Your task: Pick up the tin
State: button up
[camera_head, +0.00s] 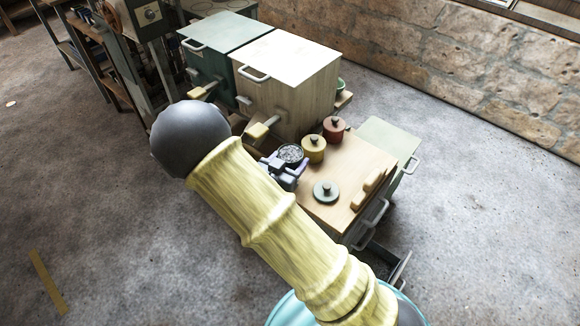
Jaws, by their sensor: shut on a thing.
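A small round tin (290,153) with a dark rim and a grey, speckled top is at the left end of a wooden-topped cabinet. My gripper (286,166), grey and purple, is at the near side of this tin and shut on it. My own pale yellow arm hides the tin's lower part and much of the gripper, so I cannot tell whether the tin is lifted. A yellow lidded pot (313,150) and a red lidded pot (334,129) stand close to its right.
The wooden top (345,160) also bears a loose grey-green lid (325,191) and pale wooden blocks (367,189). A cream cabinet (290,80) and a green cabinet (205,65) stand behind. Open floor lies to the right, before the stone wall (450,60).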

aim_at(290, 149)
notch_tip(290, 149, up, 5)
jog(key=shift+f+p, duration=0.2)
jog(key=shift+p, duration=0.2)
dwell(0.6)
